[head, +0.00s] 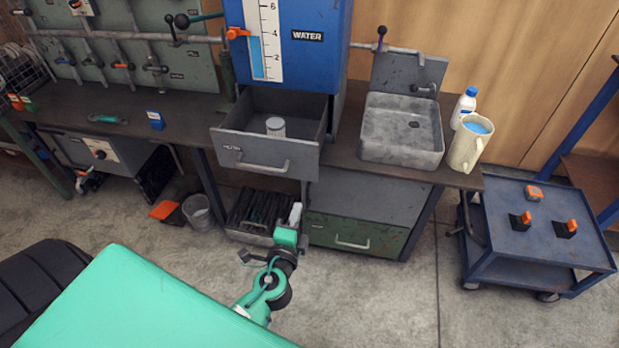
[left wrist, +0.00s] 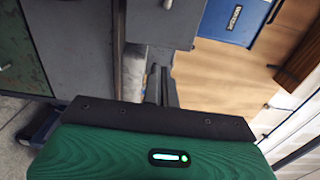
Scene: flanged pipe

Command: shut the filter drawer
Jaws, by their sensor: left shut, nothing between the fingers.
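The filter drawer (head: 265,153) is grey and stands pulled out of the bench, below the blue water tank. Its front has a label and a bar handle (head: 263,167). A pale round canister (head: 275,126) sits inside it. My left gripper (head: 296,212) is shut and empty, in front of the bench, below and slightly right of the drawer front. In the left wrist view the shut fingers (left wrist: 157,84) point toward a grey front, which looks like the drawer (left wrist: 155,22); a gap appears between them, but contact is hard to judge. My right gripper is not in view.
The blue tank (head: 290,75) stands above the drawer. A grey sink (head: 402,135), a jug (head: 467,143) and a white bottle (head: 464,105) are to the right. A green lower drawer (head: 355,236) is shut. A blue cart (head: 535,220) stands at the right; floor between is clear.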

